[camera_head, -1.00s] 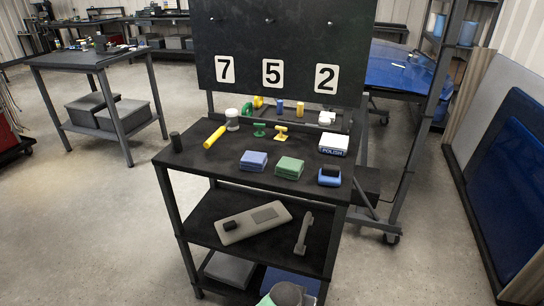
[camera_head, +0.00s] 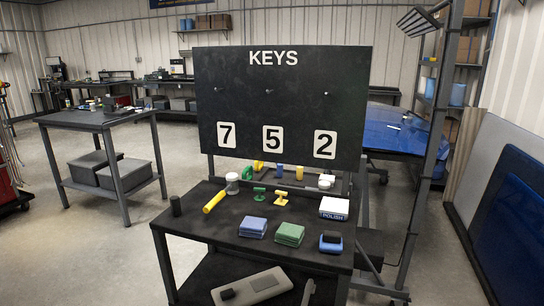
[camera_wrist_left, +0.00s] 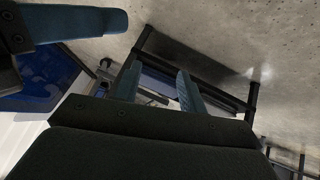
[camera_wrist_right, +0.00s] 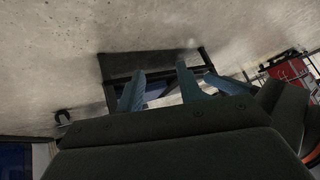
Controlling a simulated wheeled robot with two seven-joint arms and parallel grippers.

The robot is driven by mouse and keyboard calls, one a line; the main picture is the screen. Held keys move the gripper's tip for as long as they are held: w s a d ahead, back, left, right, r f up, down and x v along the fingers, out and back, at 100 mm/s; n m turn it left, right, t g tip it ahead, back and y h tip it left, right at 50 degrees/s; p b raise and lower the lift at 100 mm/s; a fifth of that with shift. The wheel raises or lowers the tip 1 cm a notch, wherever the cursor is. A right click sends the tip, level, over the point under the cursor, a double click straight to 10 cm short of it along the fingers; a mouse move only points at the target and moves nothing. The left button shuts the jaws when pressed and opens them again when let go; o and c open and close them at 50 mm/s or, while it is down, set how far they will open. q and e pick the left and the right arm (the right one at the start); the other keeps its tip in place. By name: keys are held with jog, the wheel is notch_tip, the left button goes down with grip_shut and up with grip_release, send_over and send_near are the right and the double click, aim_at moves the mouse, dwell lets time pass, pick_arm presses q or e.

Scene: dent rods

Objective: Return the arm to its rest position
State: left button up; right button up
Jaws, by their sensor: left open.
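No gripper or arm of mine shows in the head view. In the left wrist view my left gripper (camera_wrist_left: 158,88) has its two blue-grey fingers apart with nothing between them. In the right wrist view my right gripper (camera_wrist_right: 160,88) also has its fingers apart and empty. Behind both grippers are the concrete floor and a dark metal frame at some distance. A dark part with a blue bar (camera_wrist_left: 75,27) crosses the upper left of the left wrist view; I cannot tell what it belongs to.
The dark cart (camera_head: 205,236) stands ahead, with a yellow cylinder (camera_head: 214,202), blue pads (camera_head: 253,228), green pads (camera_head: 289,235) and a polish box (camera_head: 334,208) on top. Behind it is the KEYS board (camera_head: 280,105). A workbench (camera_head: 95,119) stands left; floor between is clear.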

pick_arm(q)
jog(key=s+a+f, duration=0.2)
jog(key=s+a, duration=0.1)
jog(key=s, duration=0.2)
jog(key=a+r+g+y+p, duration=0.1)
jog(key=a+r+p, duration=0.2)
jog(key=r, duration=0.9)
jog(key=s+a+r+g+y+p, duration=0.1)
jog(key=r+p, duration=0.4)
jog(key=r, duration=0.8)
jog(key=s+a+r+g+p, duration=0.1)
jog(key=a+r+p, duration=0.3)
jog(key=r, duration=0.8)
jog(key=shift+s+a+r+g+y+p, duration=0.2)
jog(key=shift+a+g+y+p, duration=0.25)
jog(key=shift+g, duration=0.35)
pick_arm(e)
jog(key=s+d+r+g+h, duration=0.1)
jog(key=d+r, duration=0.3)
jog(key=r, duration=1.4)
jog(key=s+d+r+g+h, duration=0.1)
jog(key=d+r+g, duration=0.3)
jog(key=r, duration=1.5)
jog(key=shift+s+r, duration=0.2)
jog(key=shift+s, duration=0.1)
pick_arm(q)
jog(key=shift+d, duration=0.1)
jog(key=shift+c, duration=0.5)
